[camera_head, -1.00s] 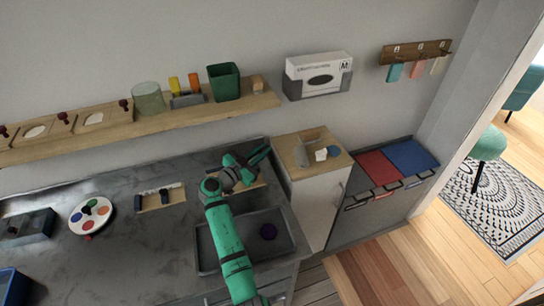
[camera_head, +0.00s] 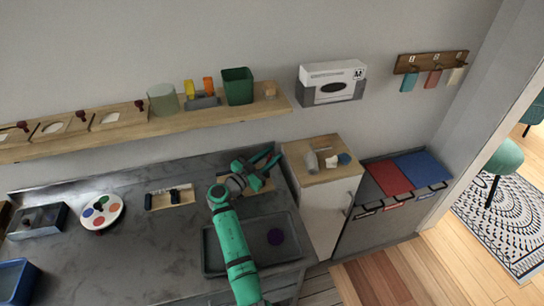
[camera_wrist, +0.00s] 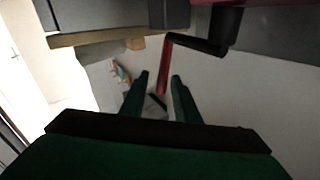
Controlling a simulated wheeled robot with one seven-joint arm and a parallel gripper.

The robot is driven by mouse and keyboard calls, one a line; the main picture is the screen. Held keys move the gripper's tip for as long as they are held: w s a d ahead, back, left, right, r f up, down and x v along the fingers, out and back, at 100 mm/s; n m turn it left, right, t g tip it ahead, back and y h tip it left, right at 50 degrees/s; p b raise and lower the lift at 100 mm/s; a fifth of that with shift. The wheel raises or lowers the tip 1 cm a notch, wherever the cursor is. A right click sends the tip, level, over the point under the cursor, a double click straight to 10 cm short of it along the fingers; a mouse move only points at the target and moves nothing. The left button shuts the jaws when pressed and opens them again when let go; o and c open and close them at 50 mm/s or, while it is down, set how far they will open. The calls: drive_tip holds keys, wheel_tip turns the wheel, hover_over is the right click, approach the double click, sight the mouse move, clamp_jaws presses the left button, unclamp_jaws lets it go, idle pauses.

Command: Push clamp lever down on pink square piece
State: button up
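My gripper (camera_head: 268,158) is over the back right of the grey counter, above a small wooden board (camera_head: 262,186). Its two green fingers (camera_wrist: 160,76) stand apart with nothing visibly held between them. In the wrist view, a bent lever with a red rod (camera_wrist: 163,68) and a black arm (camera_wrist: 200,44) is close by, the rod's end appearing between the fingertips. I cannot tell whether it touches them. My gripper and arm hide part of the board in the head view. I cannot make out a pink square piece there.
Another board (camera_head: 184,197) with black parts is to the left. A wooden shelf (camera_head: 215,113) runs along the wall behind. A cabinet (camera_head: 325,205) stands at right.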

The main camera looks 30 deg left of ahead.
drive_tip(key=shift+s, duration=0.15)
drive_tip(key=v, duration=1)
drive_tip(key=shift+s+a, duration=0.2)
drive_tip(key=shift+s, duration=0.1)
drive_tip(key=shift+a+f, duration=0.1)
